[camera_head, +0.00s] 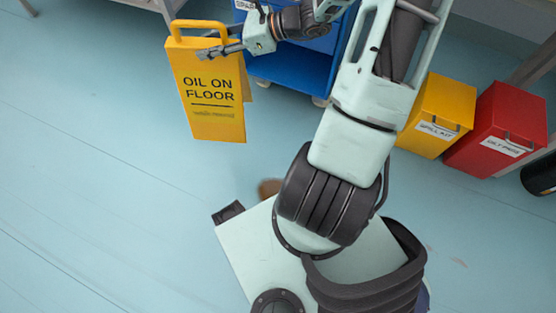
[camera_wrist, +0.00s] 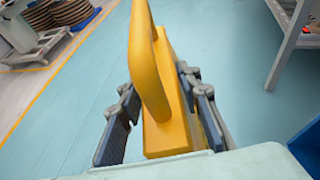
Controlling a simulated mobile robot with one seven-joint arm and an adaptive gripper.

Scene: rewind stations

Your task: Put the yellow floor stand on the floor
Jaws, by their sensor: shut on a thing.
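The yellow floor stand (camera_head: 208,118) is at the upper left in the head view, with "OIL ON FLOOR" on its front panel and a loop handle on top. It looks nearly upright, slightly tilted in the picture. My gripper (camera_head: 210,52) is shut on its upper part, just below the handle. In the wrist view the stand (camera_wrist: 168,138) lies between the two dark fingers of my gripper (camera_wrist: 160,112), its handle toward the camera. I cannot tell whether its lower edge touches the floor.
A blue cart (camera_head: 285,73) stands right behind the stand. A yellow bin (camera_head: 430,112) and a red bin (camera_head: 500,125) are at the right. A brown patch (camera_head: 268,188) shows on the floor beside my base. The floor (camera_head: 90,150) at the left is clear.

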